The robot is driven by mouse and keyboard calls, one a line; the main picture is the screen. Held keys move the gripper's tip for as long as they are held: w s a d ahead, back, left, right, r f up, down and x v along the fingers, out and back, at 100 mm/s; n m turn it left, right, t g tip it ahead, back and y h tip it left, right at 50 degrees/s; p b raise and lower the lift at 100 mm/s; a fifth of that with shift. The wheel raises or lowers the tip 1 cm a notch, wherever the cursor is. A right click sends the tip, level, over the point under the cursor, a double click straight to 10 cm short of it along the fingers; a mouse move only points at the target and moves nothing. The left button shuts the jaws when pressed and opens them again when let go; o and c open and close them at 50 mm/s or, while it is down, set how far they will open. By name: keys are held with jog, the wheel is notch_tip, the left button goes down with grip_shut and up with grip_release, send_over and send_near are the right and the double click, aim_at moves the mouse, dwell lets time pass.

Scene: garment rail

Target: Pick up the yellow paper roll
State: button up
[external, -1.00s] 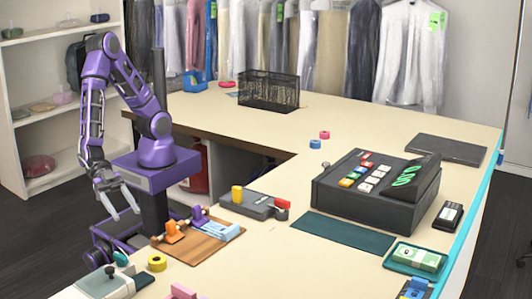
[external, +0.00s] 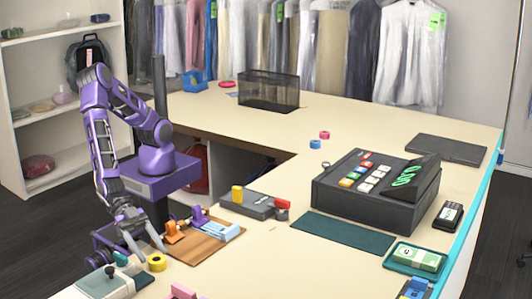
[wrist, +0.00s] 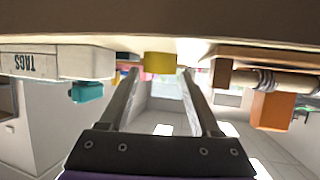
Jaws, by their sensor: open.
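The yellow paper roll (external: 157,262) stands on the near left part of the counter, at the left end of the wooden board. My gripper (external: 153,255) is open and low over the counter, with its fingertips right by the roll. In the wrist view the roll (wrist: 160,62) shows ahead, between the tips of the two open fingers (wrist: 159,72). I cannot tell whether either finger touches it. Nothing is held.
A wooden board (external: 205,246) with orange and purple dispensers lies right of the roll. The pink item (external: 183,291) is nearer the front. A grey device (external: 250,205) stands behind.

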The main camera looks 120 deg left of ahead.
aim_at(157, 263)
jog(key=shift+x, duration=1.25)
jog(key=c, duration=1)
